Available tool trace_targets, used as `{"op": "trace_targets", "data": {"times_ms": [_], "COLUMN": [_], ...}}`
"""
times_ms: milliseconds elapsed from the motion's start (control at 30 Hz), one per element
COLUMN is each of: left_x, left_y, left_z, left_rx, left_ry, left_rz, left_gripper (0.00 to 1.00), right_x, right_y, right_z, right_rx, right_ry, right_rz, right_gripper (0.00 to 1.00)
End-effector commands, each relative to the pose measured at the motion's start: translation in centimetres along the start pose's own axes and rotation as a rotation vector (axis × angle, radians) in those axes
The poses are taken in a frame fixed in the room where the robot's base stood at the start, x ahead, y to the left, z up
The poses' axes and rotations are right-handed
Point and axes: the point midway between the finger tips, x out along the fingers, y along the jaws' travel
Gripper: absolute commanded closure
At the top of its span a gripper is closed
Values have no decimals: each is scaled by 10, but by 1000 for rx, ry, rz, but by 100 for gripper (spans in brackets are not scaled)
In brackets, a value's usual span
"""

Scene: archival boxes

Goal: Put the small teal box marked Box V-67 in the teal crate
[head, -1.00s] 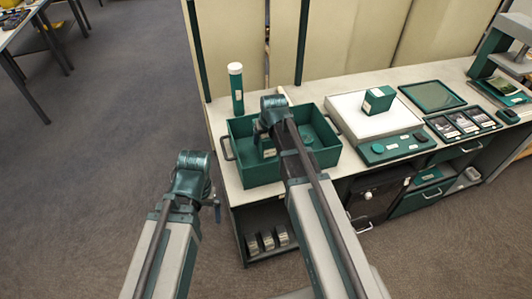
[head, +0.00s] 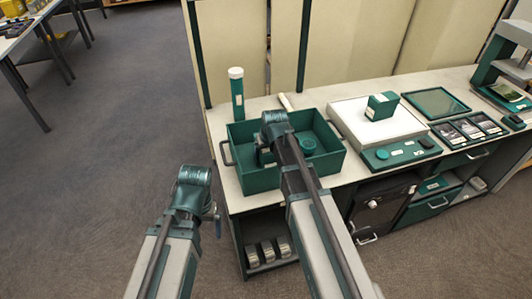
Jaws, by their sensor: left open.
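A small teal box (head: 383,105) with a pale label stands on the white board on the bench; its lettering is too small to read. The open teal crate (head: 262,180) stands at the bench's left end. A round teal thing (head: 307,145) and a labelled teal piece (head: 265,156) show in the crate; I cannot tell what the latter is. My left gripper (head: 217,226) is open, in front of the bench and left of the crate, well away from the box.
A teal tube with a white cap (head: 237,95) stands behind the crate. The white board (head: 350,112) lies right of it, with a teal tray (head: 435,102) and a panel with small items (head: 395,155) nearby. Shelves lie below the bench; open floor is at left.

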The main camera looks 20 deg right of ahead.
Motion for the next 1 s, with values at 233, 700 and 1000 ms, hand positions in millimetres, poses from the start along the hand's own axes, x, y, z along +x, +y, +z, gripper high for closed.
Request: {"op": "trace_targets", "data": {"times_ms": [233,700,1000], "left_x": [2,-11,-49], "left_y": [0,-1,-5], "left_z": [0,1,3], "left_rx": [0,0,0], "left_ry": [0,0,0], "left_rz": [0,0,0], "left_gripper": [0,0,0], "right_x": [2,-12,-53], "right_y": [0,0,0], "right_z": [1,-1,-2], "right_rx": [0,0,0], "right_ry": [0,0,0], "right_rz": [0,0,0], "right_gripper": [0,0,0]}}
